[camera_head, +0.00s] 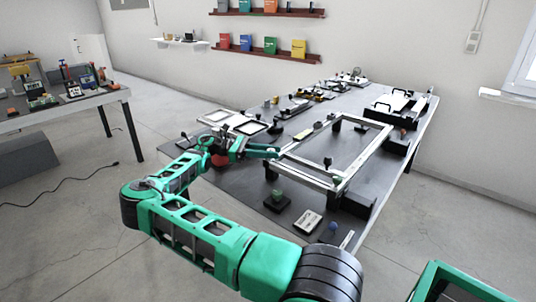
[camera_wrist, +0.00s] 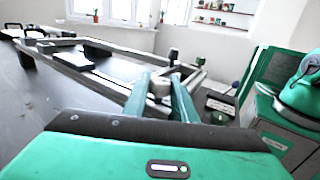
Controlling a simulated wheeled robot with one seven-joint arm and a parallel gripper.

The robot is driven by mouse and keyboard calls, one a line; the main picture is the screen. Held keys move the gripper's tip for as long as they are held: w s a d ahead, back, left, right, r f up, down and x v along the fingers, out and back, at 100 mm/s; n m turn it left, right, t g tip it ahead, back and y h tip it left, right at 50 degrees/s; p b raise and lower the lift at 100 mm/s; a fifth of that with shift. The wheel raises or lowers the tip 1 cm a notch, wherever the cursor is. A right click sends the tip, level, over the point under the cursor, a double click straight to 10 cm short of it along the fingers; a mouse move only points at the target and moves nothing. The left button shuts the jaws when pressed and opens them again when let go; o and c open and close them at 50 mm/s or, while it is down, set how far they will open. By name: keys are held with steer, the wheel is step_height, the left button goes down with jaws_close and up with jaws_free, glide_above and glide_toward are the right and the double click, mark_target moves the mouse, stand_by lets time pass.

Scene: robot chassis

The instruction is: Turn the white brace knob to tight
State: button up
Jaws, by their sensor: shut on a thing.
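The white brace knob (camera_wrist: 160,86) shows in the wrist view between the fingertips of my gripper (camera_wrist: 161,95), at the near edge of a metal frame (camera_wrist: 105,75). My gripper is shut on it. In the head view my gripper (camera_head: 272,152) reaches in from the left to the left side of the same frame (camera_head: 305,182), low over the dark table. The knob is too small and too covered by the fingers there to make out. Its turn position and any tight mark cannot be read.
Black knobs (camera_head: 327,162) stand on the frame. A green-topped block (camera_head: 278,196), a labelled plate (camera_head: 307,222) and a blue ball knob (camera_head: 333,227) stand at the table's near end. Flat pale frames (camera_head: 245,124) and small parts lie behind my gripper. Bare dark table (camera_head: 235,185) lies at front left.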

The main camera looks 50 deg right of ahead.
steer(key=shift+w+m+g+y, duration=0.1)
steer(key=shift+m+g+y, duration=1)
steer(key=shift+m+y, duration=0.95)
steer(key=shift+y, duration=0.65)
steer(key=o, duration=1)
steer(key=shift+o, duration=0.2)
